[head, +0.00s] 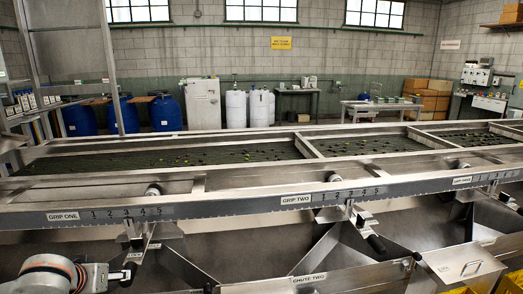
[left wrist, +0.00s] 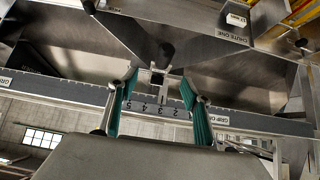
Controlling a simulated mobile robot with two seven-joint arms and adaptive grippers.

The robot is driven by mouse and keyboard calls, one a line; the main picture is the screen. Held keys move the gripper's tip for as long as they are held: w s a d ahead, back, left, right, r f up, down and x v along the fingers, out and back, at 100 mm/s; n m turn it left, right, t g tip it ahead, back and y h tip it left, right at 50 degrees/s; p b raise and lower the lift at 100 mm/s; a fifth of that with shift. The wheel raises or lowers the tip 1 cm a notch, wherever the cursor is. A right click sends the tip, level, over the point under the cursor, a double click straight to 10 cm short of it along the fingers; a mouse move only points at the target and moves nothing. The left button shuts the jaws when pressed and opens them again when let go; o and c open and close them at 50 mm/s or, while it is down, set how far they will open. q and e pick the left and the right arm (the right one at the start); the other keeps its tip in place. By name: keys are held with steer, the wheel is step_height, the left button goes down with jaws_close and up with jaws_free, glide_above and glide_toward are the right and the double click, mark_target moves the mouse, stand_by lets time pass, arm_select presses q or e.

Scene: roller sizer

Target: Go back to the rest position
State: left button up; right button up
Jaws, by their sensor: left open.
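My left gripper (left wrist: 159,82) is open in the left wrist view, with its two teal-padded fingers apart. A metal bracket with a dark-knobbed lever (left wrist: 166,52) shows beyond and between the fingertips, and I see no contact. The numbered scale rail (left wrist: 75,90) crosses behind the fingers, upside down in this view. In the head view my left arm comes in at the bottom left, and the gripper (head: 122,275) is at the lower edge, in front of the GRIP ONE section. My right gripper is in neither view.
The roller sizer's long steel rail (head: 240,204) spans the head view. A black-handled lever (head: 375,243) hangs under GRIP TWO. The CHUTE TWO plate (head: 308,279) and a metal flap (head: 462,262) are close in front. Blue barrels (head: 165,113) stand far behind.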

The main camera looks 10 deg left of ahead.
arm_select(q)
steer(key=s+d+f+m+h, duration=0.2)
steer(key=s+d+f, duration=0.1)
steer(key=d+f, duration=0.55)
steer(key=s+d+f+m+h, duration=0.25)
steer(key=d+f, duration=0.25)
steer(key=f, duration=0.7)
steer(key=s+d+f+m+t, duration=0.1)
steer(key=s+d+f, duration=0.2)
steer(key=s+d, duration=0.2)
steer(key=s+d+f+m, duration=0.2)
steer(key=s+d+f, duration=0.2)
steer(key=s+d, duration=0.2)
steer(key=shift+s+d+f+t, duration=0.15)
steer(key=shift+d+f+t, duration=0.1)
steer(key=shift+d+t, duration=0.15)
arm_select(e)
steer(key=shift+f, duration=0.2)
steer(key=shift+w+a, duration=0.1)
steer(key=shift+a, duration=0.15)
